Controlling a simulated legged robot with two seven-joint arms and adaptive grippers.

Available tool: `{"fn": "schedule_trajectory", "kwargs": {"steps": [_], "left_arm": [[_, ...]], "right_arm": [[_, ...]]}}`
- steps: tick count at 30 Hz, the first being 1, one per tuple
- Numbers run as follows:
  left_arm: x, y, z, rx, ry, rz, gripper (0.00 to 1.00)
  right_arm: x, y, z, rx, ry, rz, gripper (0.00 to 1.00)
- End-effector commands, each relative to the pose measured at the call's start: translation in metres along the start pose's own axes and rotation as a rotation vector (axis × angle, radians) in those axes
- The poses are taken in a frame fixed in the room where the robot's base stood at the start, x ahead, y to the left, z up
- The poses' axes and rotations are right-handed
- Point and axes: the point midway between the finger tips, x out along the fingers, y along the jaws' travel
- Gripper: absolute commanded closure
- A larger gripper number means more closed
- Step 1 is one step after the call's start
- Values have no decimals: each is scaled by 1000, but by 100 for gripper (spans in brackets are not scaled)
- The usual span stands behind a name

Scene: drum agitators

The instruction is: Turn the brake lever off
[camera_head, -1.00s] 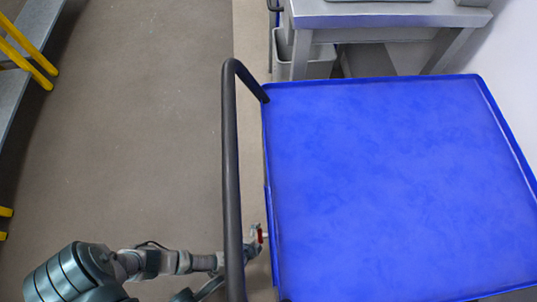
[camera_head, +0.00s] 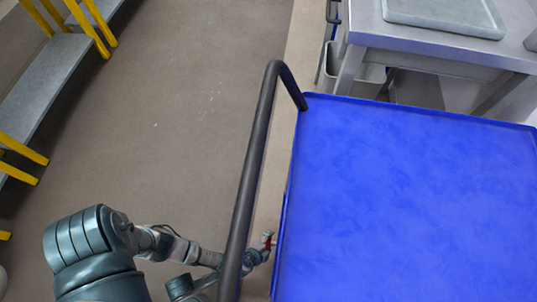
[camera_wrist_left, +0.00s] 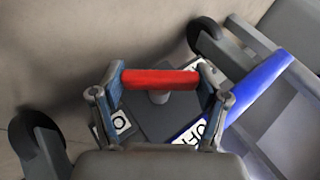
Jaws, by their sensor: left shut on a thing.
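The red brake lever (camera_wrist_left: 160,79) lies across the middle of the left wrist view, on a grey post above a dark plate. My left gripper (camera_wrist_left: 163,90) has one finger at each end of the red bar and is shut on it. White labels with black letters (camera_wrist_left: 190,131) lie below the lever, partly hidden by the gripper. In the head view the red lever (camera_head: 268,242) is small, at the left edge of the blue cart (camera_head: 400,190). My left gripper (camera_head: 262,252) reaches it from behind the cart's dark handle. My right gripper is not in view.
The cart's dark push handle (camera_head: 258,150) stands above my left forearm. Cart wheels (camera_wrist_left: 45,145) show in the wrist view. A grey steel table (camera_head: 440,50) is at the back right. Yellow-railed steps (camera_head: 45,70) stand at the left. The floor between is clear.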

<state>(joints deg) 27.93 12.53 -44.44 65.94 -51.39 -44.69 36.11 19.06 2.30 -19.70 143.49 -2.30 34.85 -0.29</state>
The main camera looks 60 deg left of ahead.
Motion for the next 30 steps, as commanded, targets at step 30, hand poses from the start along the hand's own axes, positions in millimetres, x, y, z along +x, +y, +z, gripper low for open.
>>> {"fn": "schedule_trajectory", "kwargs": {"steps": [30], "left_arm": [[-1, 6, 3, 167, -1, -390, 21]], "right_arm": [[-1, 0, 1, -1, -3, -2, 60]]}}
